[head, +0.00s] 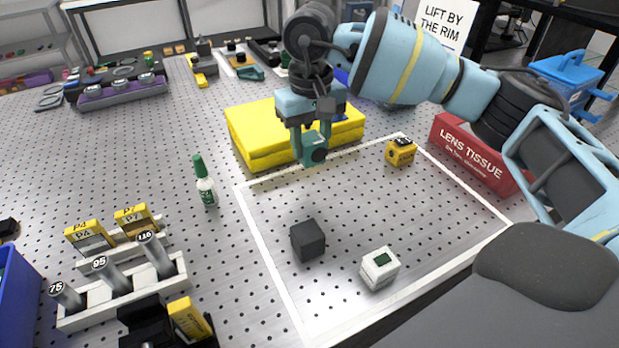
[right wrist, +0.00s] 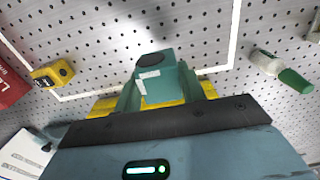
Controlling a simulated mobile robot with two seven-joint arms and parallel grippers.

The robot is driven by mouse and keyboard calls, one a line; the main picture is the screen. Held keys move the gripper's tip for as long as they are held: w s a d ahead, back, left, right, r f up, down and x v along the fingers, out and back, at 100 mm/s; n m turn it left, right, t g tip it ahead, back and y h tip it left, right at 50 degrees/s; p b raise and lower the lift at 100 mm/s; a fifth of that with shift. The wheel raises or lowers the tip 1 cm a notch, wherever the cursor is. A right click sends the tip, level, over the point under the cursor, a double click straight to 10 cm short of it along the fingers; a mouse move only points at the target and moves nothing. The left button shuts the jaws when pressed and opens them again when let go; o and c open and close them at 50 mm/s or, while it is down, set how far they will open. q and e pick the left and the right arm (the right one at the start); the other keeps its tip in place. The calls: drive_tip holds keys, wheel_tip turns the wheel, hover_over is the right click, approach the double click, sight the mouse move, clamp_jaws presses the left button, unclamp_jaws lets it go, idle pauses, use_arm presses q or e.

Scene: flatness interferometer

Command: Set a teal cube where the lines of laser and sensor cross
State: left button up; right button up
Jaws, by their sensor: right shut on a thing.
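The teal cube (head: 314,154), with a dark round port on one face, is held in the air between the fingers of my right gripper (head: 311,140), in front of the yellow block. In the right wrist view the cube (right wrist: 158,75) shows a pale label, with a finger on each side. Inside the white outline on the table stand a yellow cube (head: 400,152) at the back right, a black cube (head: 308,241) at the front left and a white cube (head: 380,268) with a green window at the front. I cannot tell surely which is laser or sensor. My left gripper is out of view.
A yellow block (head: 245,140) lies behind the outline (head: 270,264), and a red lens tissue box (head: 470,155) to its right. A green-capped bottle (head: 205,188) stands left of it. A rack (head: 130,300) with posts is at the lower left. The outline's middle is clear.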

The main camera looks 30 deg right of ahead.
sight(310, 137)
drive_tip(key=shift+w+f, duration=0.1)
drive_tip(key=shift+f, duration=3.85)
drive_tip(key=shift+f, duration=0.15)
drive_tip(key=o, duration=1.1)
drive_tip(key=shift+o, duration=0.2)
wheel_tip(310, 137, up, 12)
drive_tip(key=shift+r, duration=0.15)
